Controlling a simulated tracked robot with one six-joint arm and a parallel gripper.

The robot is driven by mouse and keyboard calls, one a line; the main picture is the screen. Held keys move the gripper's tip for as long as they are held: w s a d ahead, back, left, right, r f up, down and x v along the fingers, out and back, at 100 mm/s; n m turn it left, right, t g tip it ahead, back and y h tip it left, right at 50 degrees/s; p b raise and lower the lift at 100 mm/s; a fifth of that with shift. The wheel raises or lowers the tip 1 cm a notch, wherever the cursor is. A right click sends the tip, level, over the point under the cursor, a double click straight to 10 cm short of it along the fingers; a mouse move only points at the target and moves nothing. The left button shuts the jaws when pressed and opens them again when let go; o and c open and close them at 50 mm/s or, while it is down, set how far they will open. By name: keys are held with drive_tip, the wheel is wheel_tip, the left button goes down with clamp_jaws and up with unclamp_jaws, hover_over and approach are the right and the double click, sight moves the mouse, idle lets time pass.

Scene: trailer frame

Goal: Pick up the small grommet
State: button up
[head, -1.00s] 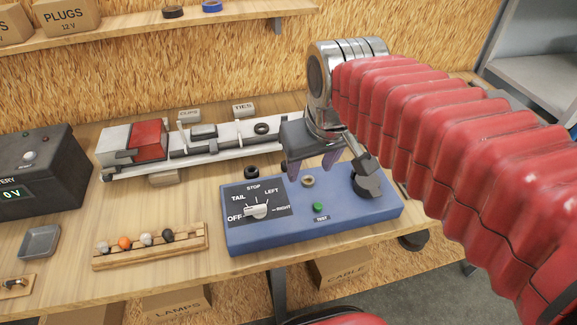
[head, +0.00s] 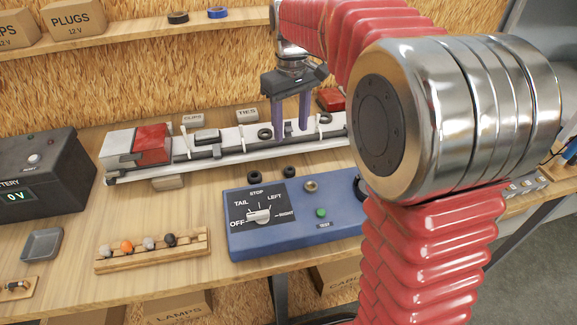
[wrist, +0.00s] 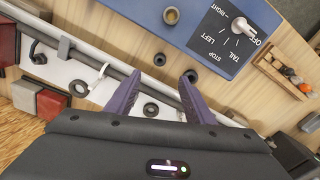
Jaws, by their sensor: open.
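Several black rings that look like grommets are in view. Two lie on the bench behind the blue box: the right one (head: 289,172) looks slightly smallest, also in the wrist view (wrist: 160,59); the left one (head: 254,173) is beside it. Another ring (head: 324,118) is farther right along the rail. I cannot tell for certain which is the small grommet. My gripper (head: 290,134) points down over the rail, open and empty, its purple fingers apart; they also show in the wrist view (wrist: 161,76).
The blue switch box (head: 290,243) stands in front, with a brass-coloured ring (head: 311,186) on top. A wooden holder with small balls (head: 150,261), a grey tray (head: 42,244) and a battery unit (head: 45,170) are left. My arm hides the right of the bench.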

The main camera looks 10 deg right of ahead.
drive_tip(key=shift+w+f, duration=0.4)
drive_tip(key=shift+w, duration=0.25)
hover_over(289, 171)
drive_tip(key=w, duration=0.2)
drive_tip(key=shift+s+d+f, duration=0.15)
drive_tip(key=shift+f, duration=2)
drive_tip(key=shift+s+d+f, duration=0.1)
drive_tip(key=shift+d+f, duration=0.05)
drive_tip(key=shift+f, duration=2)
drive_tip(key=shift+s+a+f, duration=0.1)
drive_tip(key=shift+s+f, duration=0.05)
drive_tip(key=shift+f, duration=1.15)
drive_tip(key=shift+s+f, duration=0.1)
drive_tip(key=shift+f, duration=1.2)
drive_tip(key=c, duration=0.9)
